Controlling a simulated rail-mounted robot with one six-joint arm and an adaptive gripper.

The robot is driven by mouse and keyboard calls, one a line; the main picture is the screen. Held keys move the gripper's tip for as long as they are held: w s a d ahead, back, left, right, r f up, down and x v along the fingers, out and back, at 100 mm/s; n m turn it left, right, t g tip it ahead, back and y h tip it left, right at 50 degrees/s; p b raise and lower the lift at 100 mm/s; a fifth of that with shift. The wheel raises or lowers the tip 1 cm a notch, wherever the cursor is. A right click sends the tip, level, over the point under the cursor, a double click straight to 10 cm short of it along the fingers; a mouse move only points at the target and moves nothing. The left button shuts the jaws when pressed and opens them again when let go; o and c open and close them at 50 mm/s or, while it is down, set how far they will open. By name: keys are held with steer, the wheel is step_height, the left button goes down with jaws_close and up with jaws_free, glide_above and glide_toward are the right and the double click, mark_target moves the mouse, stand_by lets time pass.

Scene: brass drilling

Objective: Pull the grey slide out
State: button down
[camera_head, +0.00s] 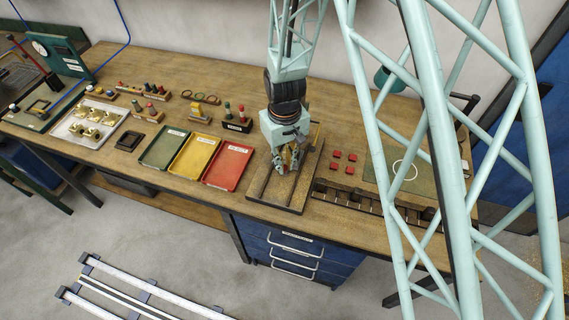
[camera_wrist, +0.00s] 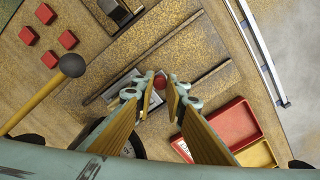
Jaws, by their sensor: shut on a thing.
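My gripper (camera_head: 288,165) points down over a wooden fixture (camera_head: 262,203) with dark rails. In the wrist view its two fingertips (camera_wrist: 161,82) close around a round red knob (camera_wrist: 160,82). A light grey piece (camera_wrist: 121,88), apparently the grey slide, shows beside and under the left finger, among the rails. The fingers hide most of it, so I cannot see how far it sits along the rails or how the knob joins it. In the head view my gripper covers the knob and the slide.
Red (camera_head: 228,168), yellow (camera_head: 194,156) and green (camera_head: 163,148) trays stand left of the fixture. Several red blocks (camera_head: 336,154) lie to its right. A round-headed handle (camera_wrist: 72,66) rises near my fingers in the wrist view. Blue drawers (camera_head: 285,258) are below the table's front edge.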

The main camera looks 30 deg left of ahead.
steer(key=s+b, duration=0.1)
steer(key=s, duration=0.2)
steer(key=s+d+b, duration=0.1)
steer(key=s+b, duration=0.1)
steer(key=s, duration=0.2)
steer(key=s+d+b, duration=0.1)
steer(key=s, duration=0.2)
steer(key=shift+s+d+f+b, duration=0.1)
steer(key=shift+s+b, duration=0.2)
steer(key=shift+s+d, duration=0.2)
steer(key=shift+s, duration=0.25)
steer(key=c, duration=3)
jaws_free()
steer(key=shift+o, duration=0.6)
steer(key=shift+s, duration=0.2)
steer(key=shift+w, duration=0.1)
steer(key=shift+r, duration=0.2)
steer(key=shift+a+r, duration=0.1)
steer(key=shift+r, duration=0.8)
step_height(320, 180, up, 10)
steer(key=shift+r, duration=0.2)
